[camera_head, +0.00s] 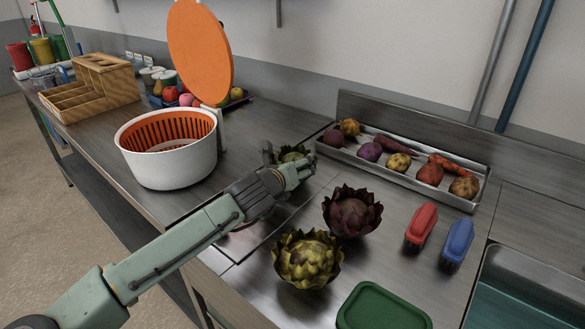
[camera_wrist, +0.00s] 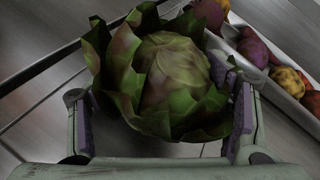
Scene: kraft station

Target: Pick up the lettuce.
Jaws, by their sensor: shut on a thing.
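The lettuce (camera_wrist: 170,75) is a leafy green head with a paler, reddish-tinged middle. In the wrist view it sits between both fingers of my gripper (camera_wrist: 165,125), which are shut on its sides. In the head view only a bit of the lettuce (camera_head: 292,153) shows behind my gripper (camera_head: 290,168), which hides the rest. I cannot tell whether the lettuce touches the counter.
A white bowl with an orange basket (camera_head: 165,180) and raised orange lid (camera_head: 200,50) stands left. A metal tray (camera_head: 478,190) of root vegetables is behind right. A purple leafy head (camera_head: 352,212), a yellow-green one (camera_head: 307,262) and a green lid (camera_head: 380,310) are nearer.

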